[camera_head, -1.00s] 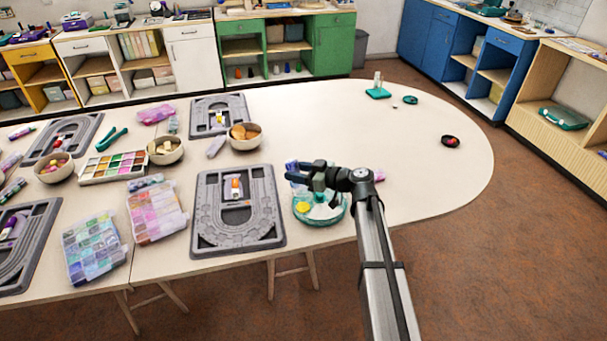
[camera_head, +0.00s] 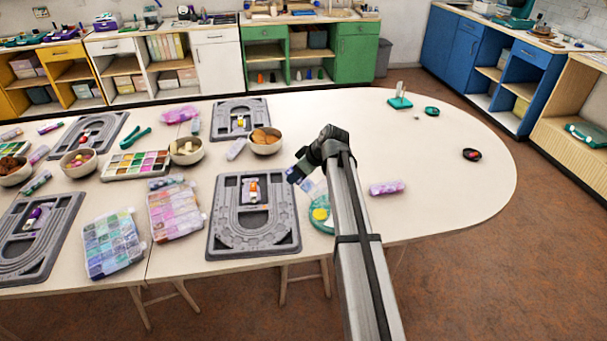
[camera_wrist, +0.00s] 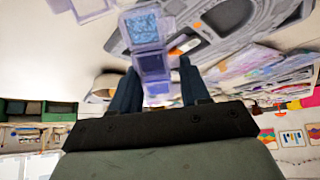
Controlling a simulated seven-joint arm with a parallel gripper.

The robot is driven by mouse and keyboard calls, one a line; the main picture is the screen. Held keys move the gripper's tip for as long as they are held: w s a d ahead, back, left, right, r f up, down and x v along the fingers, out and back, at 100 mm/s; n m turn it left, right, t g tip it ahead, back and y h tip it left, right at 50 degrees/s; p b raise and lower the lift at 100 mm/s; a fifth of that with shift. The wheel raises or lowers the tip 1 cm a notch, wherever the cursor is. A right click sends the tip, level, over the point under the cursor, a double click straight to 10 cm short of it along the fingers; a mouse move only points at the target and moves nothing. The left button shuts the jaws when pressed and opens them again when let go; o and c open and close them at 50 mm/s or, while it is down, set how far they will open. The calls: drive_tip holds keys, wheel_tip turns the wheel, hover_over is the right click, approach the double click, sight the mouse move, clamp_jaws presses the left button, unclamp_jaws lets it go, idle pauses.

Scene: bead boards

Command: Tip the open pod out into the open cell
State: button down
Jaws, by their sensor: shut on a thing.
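My gripper (camera_head: 297,173) is shut on a translucent purple pod strip, hanging over the table's front part near the round teal tray. In the wrist view the strip (camera_wrist: 151,63) sits between the two dark fingers (camera_wrist: 155,92), and its far compartment holds light blue bits. Whether its lid is open is not clear. The picture there is upside down, so my wrist is strongly turned over. The teal tray (camera_head: 317,226) has a yellow patch (camera_head: 320,213); my arm hides much of it. I cannot make out the open cell.
A grey bead board (camera_head: 225,238) lies just left of the tray. A lilac strip (camera_head: 387,188) lies to the right. Bead cases (camera_head: 112,245), bowls (camera_head: 265,149) and more boards fill the left. The table's right part is mostly clear.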

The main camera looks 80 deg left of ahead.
drive_tip(key=t+h, duration=0.1)
drive_tip(key=s+a+f+t+h, duration=0.1)
drive_tip(key=shift+a+f+t+h, duration=0.15)
drive_tip(key=shift+f+t+h, duration=0.15)
drive_tip(key=shift+t, duration=0.1)
drive_tip(key=shift+s+f+t+h, duration=0.3)
drive_tip(key=shift+f+t+h, duration=0.15)
drive_tip(key=shift+t+h, duration=0.35)
